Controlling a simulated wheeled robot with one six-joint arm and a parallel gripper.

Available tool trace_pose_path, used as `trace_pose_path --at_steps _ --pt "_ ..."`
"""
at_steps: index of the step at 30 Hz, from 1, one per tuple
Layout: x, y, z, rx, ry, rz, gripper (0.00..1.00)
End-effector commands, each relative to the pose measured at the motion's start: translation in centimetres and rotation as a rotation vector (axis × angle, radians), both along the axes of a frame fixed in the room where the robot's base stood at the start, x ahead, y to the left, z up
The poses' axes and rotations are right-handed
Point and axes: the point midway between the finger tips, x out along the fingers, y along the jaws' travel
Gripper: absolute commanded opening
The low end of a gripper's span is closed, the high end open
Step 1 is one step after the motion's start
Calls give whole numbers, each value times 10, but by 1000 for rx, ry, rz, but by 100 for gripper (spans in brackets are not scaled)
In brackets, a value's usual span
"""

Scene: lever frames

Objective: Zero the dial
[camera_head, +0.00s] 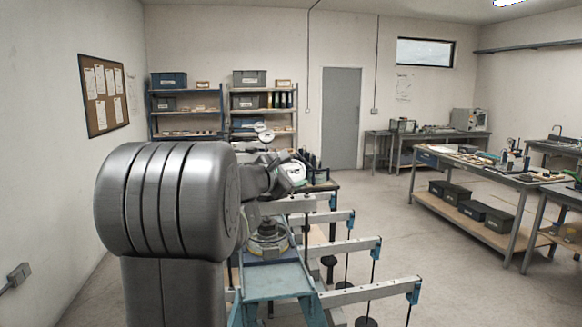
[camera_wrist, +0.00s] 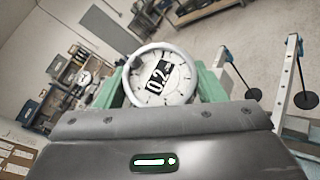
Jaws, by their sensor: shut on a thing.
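The dial (camera_wrist: 178,86) fills the middle of the wrist view, a round white face with a pale rim and tick marks. A black strip across it reads about 0.2 and looks tilted. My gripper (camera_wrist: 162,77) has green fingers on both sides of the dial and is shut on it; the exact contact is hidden. In the head view, a white dial face (camera_head: 295,170) shows at the end of my arm, over the lever frames.
Several lever beams (camera_head: 335,247) with blue ends and black hanging weights (camera_head: 366,321) reach out to the right. More dials (camera_head: 265,136) stand behind. Shelves (camera_head: 262,105) line the back wall. Open floor (camera_head: 450,260) lies between the frames and the right workbench (camera_head: 470,165).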

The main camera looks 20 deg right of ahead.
Motion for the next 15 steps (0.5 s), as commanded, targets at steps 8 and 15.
trace_pose_path --at_steps 8,15 --pt "0 0 1 -3 -1 -1 40" --pt "0 0 1 -1 -1 -1 85"
